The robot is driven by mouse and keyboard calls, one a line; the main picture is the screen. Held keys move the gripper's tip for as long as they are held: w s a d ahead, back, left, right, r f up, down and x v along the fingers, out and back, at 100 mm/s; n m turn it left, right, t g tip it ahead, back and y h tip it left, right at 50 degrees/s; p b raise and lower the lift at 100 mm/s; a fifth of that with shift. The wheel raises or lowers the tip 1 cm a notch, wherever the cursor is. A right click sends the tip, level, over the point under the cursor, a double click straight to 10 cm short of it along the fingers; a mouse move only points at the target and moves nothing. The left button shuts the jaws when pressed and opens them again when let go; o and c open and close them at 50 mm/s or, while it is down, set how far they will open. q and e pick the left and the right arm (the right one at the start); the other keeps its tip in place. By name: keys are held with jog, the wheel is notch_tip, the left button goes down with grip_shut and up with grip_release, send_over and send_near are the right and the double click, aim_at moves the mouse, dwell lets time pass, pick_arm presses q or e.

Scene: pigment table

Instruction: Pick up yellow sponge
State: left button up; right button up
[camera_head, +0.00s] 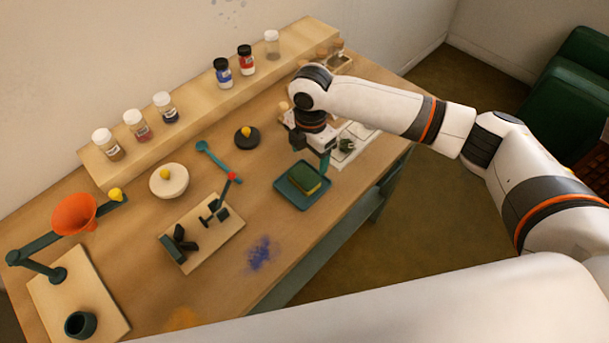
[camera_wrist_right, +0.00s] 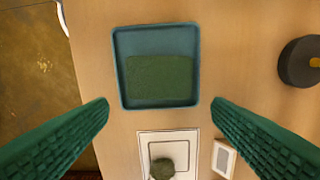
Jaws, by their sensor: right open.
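The sponge (camera_head: 308,181) lies in a small teal tray (camera_head: 287,190) on the table, with a dark green top and a yellowish side showing in the head view. In the right wrist view only the sponge's green top (camera_wrist_right: 161,77) shows, in the lower part of the tray (camera_wrist_right: 160,40). My right gripper (camera_head: 323,167) is above the table at the far edge of the tray. In the right wrist view its two green fingers (camera_wrist_right: 161,103) are wide apart with nothing between them, and the sponge is ahead of them. My left gripper is not in view.
A white-framed pad with a dark green lump (camera_head: 346,145) sits beyond the tray. A black lidded pot (camera_head: 246,137), a teal spoon (camera_head: 212,158) and a wooden board with a black holder (camera_head: 201,231) are to the left. Jars line a raised shelf (camera_head: 200,105). Blue powder (camera_head: 261,253) stains the table.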

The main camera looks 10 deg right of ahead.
aim_at(309, 173)
jog(key=shift+f, duration=0.7)
notch_tip(309, 173, down, 4)
jog(key=shift+s+a+f+p, duration=0.15)
jog(key=shift+p, duration=0.8)
jog(key=shift+f, duration=0.45)
jog(key=c, duration=0.6)
